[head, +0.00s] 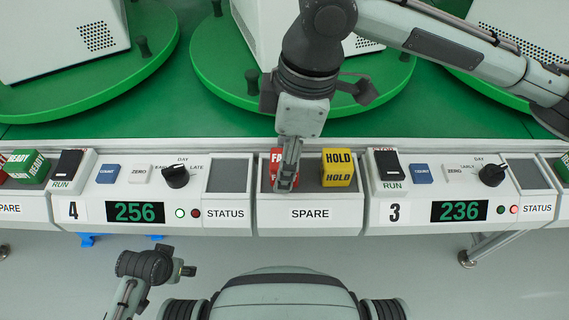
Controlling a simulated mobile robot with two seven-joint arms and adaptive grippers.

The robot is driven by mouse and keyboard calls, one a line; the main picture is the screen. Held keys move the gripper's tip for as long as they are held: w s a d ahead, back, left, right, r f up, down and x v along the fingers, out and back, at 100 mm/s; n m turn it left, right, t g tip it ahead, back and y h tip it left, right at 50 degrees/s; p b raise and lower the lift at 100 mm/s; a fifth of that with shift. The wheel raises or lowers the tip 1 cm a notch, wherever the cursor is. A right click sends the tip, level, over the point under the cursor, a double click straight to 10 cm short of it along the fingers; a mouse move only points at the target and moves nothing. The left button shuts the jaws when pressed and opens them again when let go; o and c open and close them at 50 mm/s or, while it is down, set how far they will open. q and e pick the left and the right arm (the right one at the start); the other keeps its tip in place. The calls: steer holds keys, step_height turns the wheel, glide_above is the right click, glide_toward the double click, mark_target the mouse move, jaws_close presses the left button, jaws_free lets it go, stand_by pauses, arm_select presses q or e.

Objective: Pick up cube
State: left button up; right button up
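A red cube (277,157) with white letters starting "FA" sits at the left of the grey SPARE tray (311,188). A yellow HOLD cube (339,168) sits at the right of that tray. My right gripper (286,184) reaches down from above at the red cube and covers much of it. Its fingers look narrow and overlap from this angle, so I cannot tell if they grip the cube. My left arm shows low at the left, in front of the line; I make out no fingers on it.
Control panels 4 (147,209) and 3 (452,209) flank the tray, with raised RUN switches and dark knobs. Behind are green turntables (160,60) bearing white boxes. Dark STATUS recesses (228,176) look empty.

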steer(key=c, duration=0.9)
steer(key=shift+r, duration=0.1)
steer(key=shift+c, duration=0.2)
